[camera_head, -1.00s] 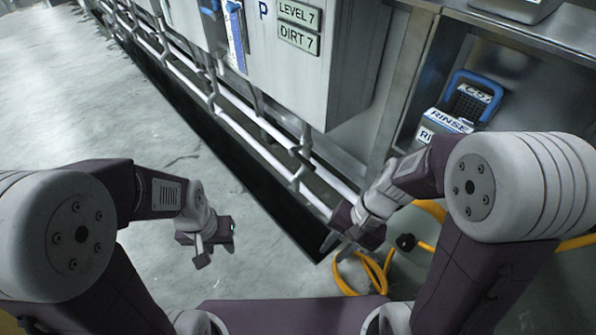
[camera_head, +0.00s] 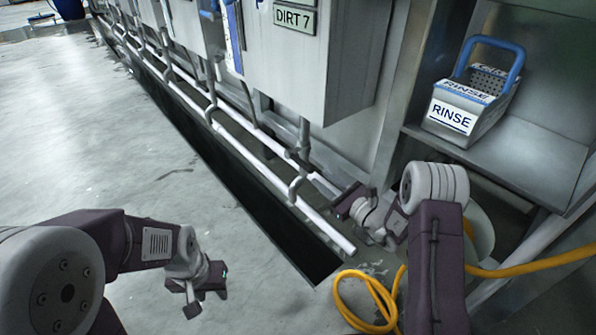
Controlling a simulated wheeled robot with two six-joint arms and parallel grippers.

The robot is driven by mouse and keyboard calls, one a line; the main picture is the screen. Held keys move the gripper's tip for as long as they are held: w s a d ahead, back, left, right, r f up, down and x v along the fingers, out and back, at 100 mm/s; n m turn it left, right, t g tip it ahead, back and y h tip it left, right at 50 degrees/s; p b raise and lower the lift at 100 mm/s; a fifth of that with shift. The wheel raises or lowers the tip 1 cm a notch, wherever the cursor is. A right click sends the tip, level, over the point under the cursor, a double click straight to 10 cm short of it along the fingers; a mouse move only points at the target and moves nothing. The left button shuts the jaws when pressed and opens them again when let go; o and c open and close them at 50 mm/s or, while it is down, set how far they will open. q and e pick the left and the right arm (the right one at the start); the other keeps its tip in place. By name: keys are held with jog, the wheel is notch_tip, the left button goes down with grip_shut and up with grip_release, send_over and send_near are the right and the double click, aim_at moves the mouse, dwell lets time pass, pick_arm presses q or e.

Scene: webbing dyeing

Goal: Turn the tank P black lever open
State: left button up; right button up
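The tank with the DIRT 7 plate (camera_head: 345,75) is a grey metal box at the upper middle; its P mark is almost cut off at the top edge. A drain pipe (camera_head: 304,132) comes down below it, with a small dark part (camera_head: 295,157) that may be the black lever; it is too small to tell its setting. My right gripper (camera_head: 345,203) is low, right of and below that part, near the white pipe, apart from the dark part. My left gripper (camera_head: 203,291) is over the bare floor at the lower left. The finger gaps are unclear.
White pipes (camera_head: 255,148) run along the tanks above a dark floor trench (camera_head: 250,205). A RINSE basket (camera_head: 452,118) with a blue handle stands on a metal shelf (camera_head: 535,160) at right. A yellow hose (camera_head: 365,300) lies near my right arm.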

aim_at(298, 161)
jog(key=b+x, duration=0.5)
jog(key=x, duration=0.6)
jog(key=shift+w+a+b, duration=0.15)
jog(key=shift+a+b, duration=0.05)
jog(key=shift+b, duration=0.2)
jog(key=shift+w+a+r, duration=0.15)
jog(key=shift+w+a, duration=0.05)
jog(key=shift+w, duration=0.05)
grip_shut()
dwell(0.5)
